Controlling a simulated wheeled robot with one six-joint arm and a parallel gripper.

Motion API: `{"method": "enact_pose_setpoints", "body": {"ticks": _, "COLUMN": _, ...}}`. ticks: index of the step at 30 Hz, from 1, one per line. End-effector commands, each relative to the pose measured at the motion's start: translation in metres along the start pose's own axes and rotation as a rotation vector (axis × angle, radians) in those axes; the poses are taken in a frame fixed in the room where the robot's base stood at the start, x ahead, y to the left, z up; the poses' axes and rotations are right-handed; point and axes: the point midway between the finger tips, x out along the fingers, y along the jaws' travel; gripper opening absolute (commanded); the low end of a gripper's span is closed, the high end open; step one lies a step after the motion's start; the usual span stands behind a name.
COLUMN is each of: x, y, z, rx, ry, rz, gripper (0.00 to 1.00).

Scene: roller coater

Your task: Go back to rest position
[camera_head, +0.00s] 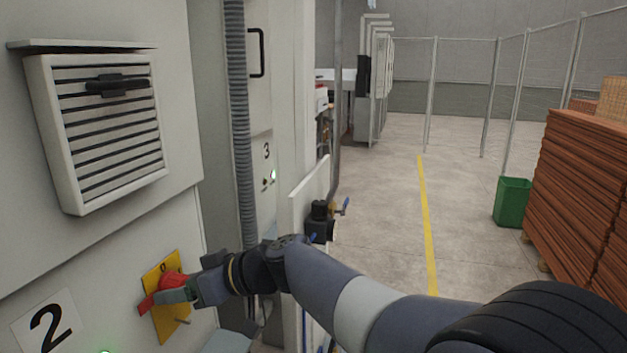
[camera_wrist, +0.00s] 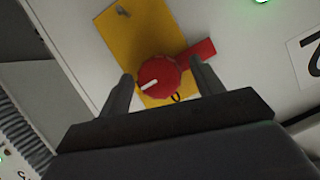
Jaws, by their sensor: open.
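My gripper (camera_head: 168,297) is at the machine panel at the lower left of the head view, at a red rotary switch (camera_head: 172,281) on a yellow plate (camera_head: 158,262). In the wrist view, the open fingers of my gripper (camera_wrist: 162,92) stand on either side of the red knob (camera_wrist: 160,77). The knob has a white mark and a red handle pointing to the upper right. The handle lies close to the right finger; I cannot tell if they touch. The yellow plate (camera_wrist: 128,35) shows behind the knob.
The white machine front carries a louvred vent (camera_head: 110,125) and a label "2" (camera_head: 47,328). A grey corrugated hose (camera_head: 240,120) runs down beside it. A green bin (camera_head: 512,202) and stacked brown boards (camera_head: 580,190) stand at the right. The floor around the yellow line (camera_head: 426,220) is clear.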

Motion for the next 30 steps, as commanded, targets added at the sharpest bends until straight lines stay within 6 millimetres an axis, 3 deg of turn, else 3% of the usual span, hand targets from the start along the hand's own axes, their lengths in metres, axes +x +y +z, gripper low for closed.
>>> {"method": "enact_pose_setpoints", "body": {"ticks": 9, "x": -0.022, "y": 0.0, "z": 0.001, "rx": -0.032, "ry": 0.002, "rz": 0.014, "gripper": 0.63}}
{"method": "enact_pose_setpoints", "body": {"ticks": 22, "x": -0.025, "y": 0.0, "z": 0.001, "rx": -0.03, "ry": 0.0, "rz": 0.014, "gripper": 0.63}}
{"method": "enact_pose_setpoints", "body": {"ticks": 30, "x": -0.03, "y": 0.009, "z": 0.022, "rx": -0.015, "ry": -0.024, "rz": 0.048, "gripper": 0.63}}
